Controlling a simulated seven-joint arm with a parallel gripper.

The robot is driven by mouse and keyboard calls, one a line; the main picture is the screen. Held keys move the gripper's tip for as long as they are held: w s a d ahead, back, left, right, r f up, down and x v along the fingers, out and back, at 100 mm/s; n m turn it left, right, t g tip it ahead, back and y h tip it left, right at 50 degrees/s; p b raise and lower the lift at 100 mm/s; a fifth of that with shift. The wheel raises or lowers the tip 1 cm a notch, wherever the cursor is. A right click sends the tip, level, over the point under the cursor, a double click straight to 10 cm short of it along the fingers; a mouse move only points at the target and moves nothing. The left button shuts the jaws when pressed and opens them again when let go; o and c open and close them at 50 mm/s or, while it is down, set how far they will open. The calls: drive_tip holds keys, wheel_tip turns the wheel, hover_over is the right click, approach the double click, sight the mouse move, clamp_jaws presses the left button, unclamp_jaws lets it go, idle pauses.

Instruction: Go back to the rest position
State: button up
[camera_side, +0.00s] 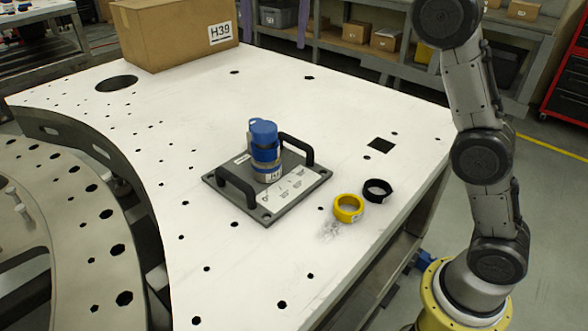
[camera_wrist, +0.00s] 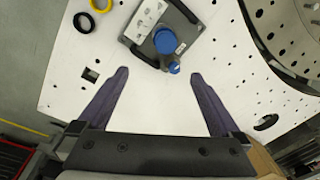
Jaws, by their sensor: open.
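My gripper (camera_wrist: 158,76) shows in the wrist view with its two dark fingers spread wide apart and nothing between them. It hangs over the white table (camera_side: 130,115). A grey turret plate (camera_side: 230,192) with two black handles lies on the table. A blue-capped cylinder (camera_side: 264,150) stands upright at its middle. In the wrist view the plate (camera_wrist: 190,30) and the blue cap (camera_wrist: 167,40) lie beyond the fingertips, apart from them.
A yellow ring (camera_side: 348,208) and a black ring (camera_side: 377,190) lie on the table right of the plate. A small clear heap (camera_side: 330,230) lies beside them. A cardboard box (camera_side: 175,32) marked H39 stands at the back left. Shelves (camera_side: 400,60) stand behind. Much of the tabletop is bare.

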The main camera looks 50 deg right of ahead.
drive_tip(key=s+d+r+n+t, duration=0.1)
drive_tip(key=s+d+r, duration=0.1)
drive_tip(key=s, duration=0.5)
drive_tip(key=s+d+r, duration=0.1)
drive_tip(key=s+d, duration=0.1)
drive_tip(key=s, duration=0.5)
drive_tip(key=s+f+n+t, duration=0.1)
drive_tip(key=s+f+n, duration=0.2)
drive_tip(key=f, duration=0.4)
drive_tip(key=s+d+f+n+t, duration=0.1)
drive_tip(key=s+f+n, duration=0.3)
drive_tip(key=s+f, duration=0.2)
drive_tip(key=s+f+n+t, duration=0.1)
drive_tip(key=s+f+n, duration=0.2)
drive_tip(key=f, duration=0.6)
drive_tip(key=shift+s+d+f+t, duration=0.15)
drive_tip(key=shift+s+d+t, duration=0.2)
drive_tip(key=shift+s, duration=0.35)
